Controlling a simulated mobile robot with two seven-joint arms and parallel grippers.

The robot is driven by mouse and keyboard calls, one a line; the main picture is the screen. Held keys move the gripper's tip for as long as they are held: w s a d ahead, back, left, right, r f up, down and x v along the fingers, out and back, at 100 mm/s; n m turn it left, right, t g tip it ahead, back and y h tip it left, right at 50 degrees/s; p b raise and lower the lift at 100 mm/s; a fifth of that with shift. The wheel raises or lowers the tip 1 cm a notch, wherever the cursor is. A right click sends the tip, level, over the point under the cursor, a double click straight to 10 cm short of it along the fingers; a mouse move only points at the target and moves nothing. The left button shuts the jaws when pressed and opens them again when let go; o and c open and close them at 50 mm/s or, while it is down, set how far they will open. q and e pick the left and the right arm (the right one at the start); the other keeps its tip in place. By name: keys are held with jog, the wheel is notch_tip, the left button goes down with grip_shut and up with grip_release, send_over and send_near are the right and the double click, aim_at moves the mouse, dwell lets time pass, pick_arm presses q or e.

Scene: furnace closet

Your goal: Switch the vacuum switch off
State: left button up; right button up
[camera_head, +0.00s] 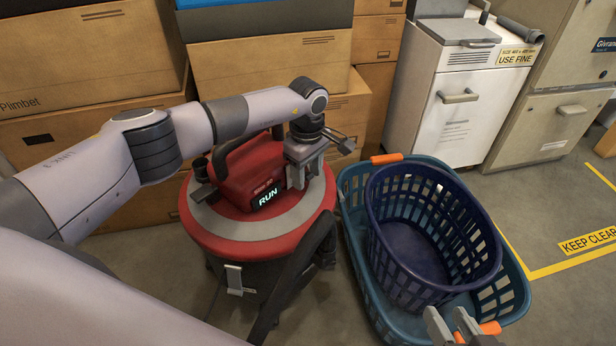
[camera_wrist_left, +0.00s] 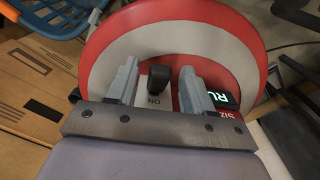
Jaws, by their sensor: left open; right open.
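The vacuum (camera_head: 235,228) is a red-lidded drum with a grey ring on top and a red housing. Its lit display (camera_head: 267,197) reads RUN. In the left wrist view the black vacuum switch (camera_wrist_left: 159,77) sits on a grey plate marked ON; the word appears upside down. My left gripper (camera_head: 308,165) is at the right side of the red housing. In its wrist view the open fingers (camera_wrist_left: 158,88) stand on either side of the switch, with gaps. The head view hides the switch behind the gripper. My right gripper (camera_head: 452,322) is open and empty at the bottom, over the basket rim.
A teal basket (camera_head: 352,200) with orange handles holds a dark blue basket (camera_head: 385,262) right of the vacuum. Cardboard boxes (camera_head: 270,72) are stacked behind. A white appliance (camera_head: 455,105) stands at the back. Floor at right is open, with yellow KEEP CLEAR marking (camera_head: 588,241).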

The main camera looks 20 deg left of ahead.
pick_arm(q)
jog(key=shift+f, duration=0.45)
grip_shut()
jog(key=shift+d, duration=0.1)
